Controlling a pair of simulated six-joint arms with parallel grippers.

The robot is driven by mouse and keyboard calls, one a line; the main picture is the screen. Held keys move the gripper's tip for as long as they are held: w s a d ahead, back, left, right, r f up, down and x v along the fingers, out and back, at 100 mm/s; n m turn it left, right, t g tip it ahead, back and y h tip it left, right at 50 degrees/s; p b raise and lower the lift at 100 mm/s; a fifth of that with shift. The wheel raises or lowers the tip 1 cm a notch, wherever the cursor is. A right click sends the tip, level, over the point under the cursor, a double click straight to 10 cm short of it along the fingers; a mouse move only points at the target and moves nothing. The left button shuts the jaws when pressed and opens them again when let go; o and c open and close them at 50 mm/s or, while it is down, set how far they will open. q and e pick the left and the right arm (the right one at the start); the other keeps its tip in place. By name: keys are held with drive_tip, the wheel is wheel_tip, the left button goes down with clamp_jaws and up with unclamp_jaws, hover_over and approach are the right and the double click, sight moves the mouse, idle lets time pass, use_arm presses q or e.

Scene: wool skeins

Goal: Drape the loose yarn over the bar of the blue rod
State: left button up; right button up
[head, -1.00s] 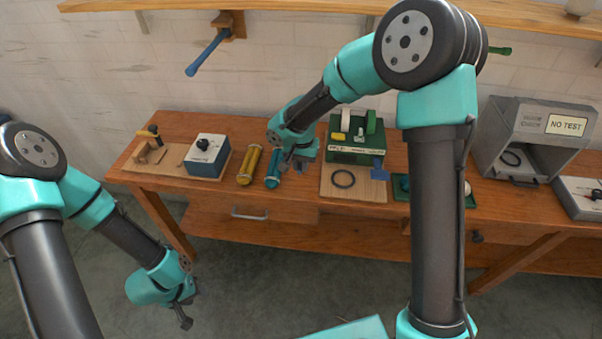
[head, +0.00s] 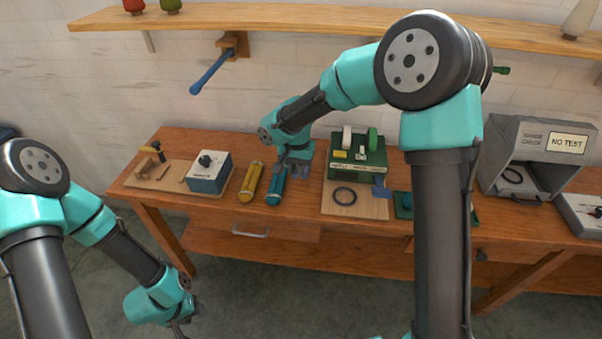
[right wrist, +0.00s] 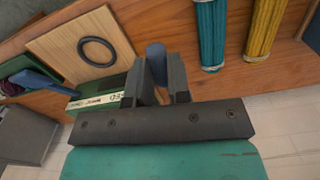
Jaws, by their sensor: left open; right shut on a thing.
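The blue rod (head: 207,76) sticks out from a wooden bracket on the wall at upper left, with nothing on it. My right gripper (head: 293,170) is low over the table, behind and right of the teal skein (head: 276,186). In the right wrist view its fingers (right wrist: 162,78) are shut on a slate-blue rounded thing (right wrist: 156,57); I cannot tell whether this is the loose yarn. The yellow skein (head: 251,181) lies left of the teal one; both lie apart from the fingers. My left gripper (head: 181,327) is open and empty in front of the table, partly cut off.
A green box (head: 360,158) and a wooden board (head: 358,207) with a black ring (head: 345,196) are right of my right gripper. A white-topped blue box (head: 209,172) stands left of the skeins. A wooden shelf (head: 290,17) runs above; a green rod (head: 502,70) is right.

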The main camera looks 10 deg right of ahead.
drive_tip(key=w+a+r, duration=1.1)
drive_tip(key=w+r, duration=0.1)
drive_tip(key=r, duration=0.3)
drive_tip(key=shift+r, duration=0.3)
idle(0.5)
drive_tip(key=shift+r, duration=0.1)
